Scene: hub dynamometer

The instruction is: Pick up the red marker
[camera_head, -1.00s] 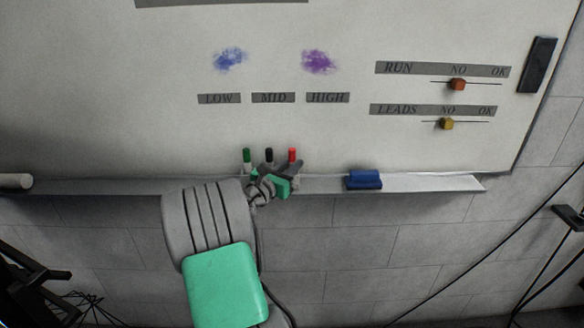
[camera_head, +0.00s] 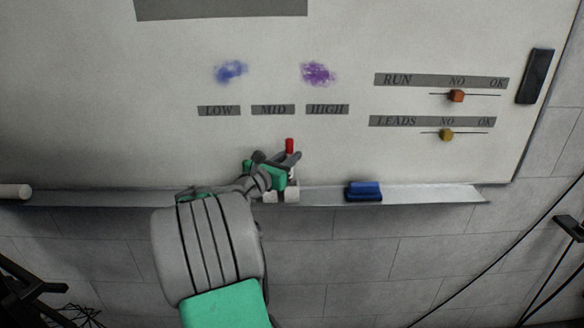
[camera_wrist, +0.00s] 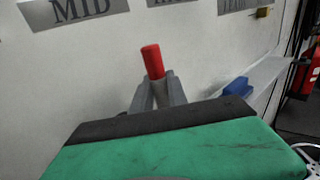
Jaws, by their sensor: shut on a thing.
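The red marker (camera_head: 290,146) stands upright between the fingers of my gripper (camera_head: 285,160) in the head view. Its red cap sticks up above the fingers, and it appears raised above the tray (camera_head: 420,194), in front of the whiteboard. The lower part of the marker is hidden by the gripper.
A blue eraser (camera_head: 364,191) lies on the tray right of my gripper. White holders (camera_head: 291,192) stand on the tray below the marker. Sliders (camera_head: 456,96) and a dark block (camera_head: 535,76) are on the whiteboard at right. My arm hides the tray's left-centre.

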